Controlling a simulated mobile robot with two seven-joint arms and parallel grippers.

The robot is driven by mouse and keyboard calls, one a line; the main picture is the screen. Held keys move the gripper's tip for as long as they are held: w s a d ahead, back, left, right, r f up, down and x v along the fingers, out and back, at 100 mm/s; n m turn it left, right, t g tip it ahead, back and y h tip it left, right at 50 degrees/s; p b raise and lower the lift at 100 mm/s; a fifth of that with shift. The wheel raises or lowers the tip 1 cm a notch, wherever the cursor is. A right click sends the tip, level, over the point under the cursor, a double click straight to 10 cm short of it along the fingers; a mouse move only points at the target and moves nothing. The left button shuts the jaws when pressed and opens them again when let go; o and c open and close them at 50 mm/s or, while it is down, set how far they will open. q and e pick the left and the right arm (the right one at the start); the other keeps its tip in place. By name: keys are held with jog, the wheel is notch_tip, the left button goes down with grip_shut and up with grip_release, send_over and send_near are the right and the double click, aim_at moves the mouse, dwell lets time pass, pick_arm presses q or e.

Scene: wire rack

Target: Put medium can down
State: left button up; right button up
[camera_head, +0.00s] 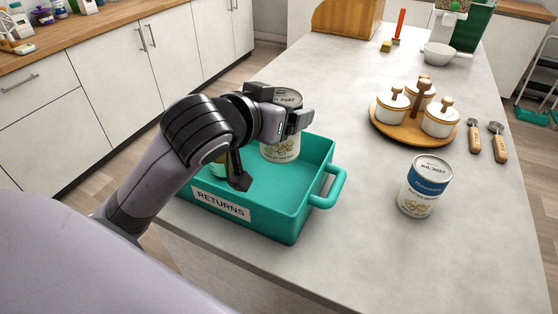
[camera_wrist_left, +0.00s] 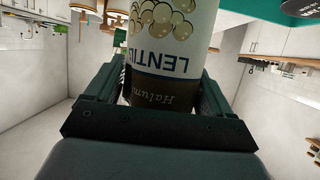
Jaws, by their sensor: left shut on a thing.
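My left gripper (camera_head: 274,142) is shut on a can with a pale label (camera_head: 283,152), which I take to be the medium can. In the left wrist view the can (camera_wrist_left: 163,62) appears upside down between the fingers, with "LENTIL" lettering and a brown band. It is upright in the head view, over the inside of a teal tray (camera_head: 295,222) labelled RETURNS. I cannot tell whether its base touches the tray floor. My right gripper is not in view.
A blue-and-white can (camera_head: 426,186) stands on the counter right of the tray. Behind it is a round wooden tray (camera_head: 384,128) with white lidded jars, beside two wooden-handled utensils (camera_head: 487,141). A white bowl (camera_head: 440,55) stands farther back. The counter front (camera_head: 400,270) is clear.

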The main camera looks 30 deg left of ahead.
pick_arm(q)
notch_tip(320, 180, down, 11)
jog(key=shift+b, duration=0.9)
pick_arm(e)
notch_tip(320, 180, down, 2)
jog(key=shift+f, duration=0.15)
pick_arm(q)
jog(key=shift+f, duration=0.1)
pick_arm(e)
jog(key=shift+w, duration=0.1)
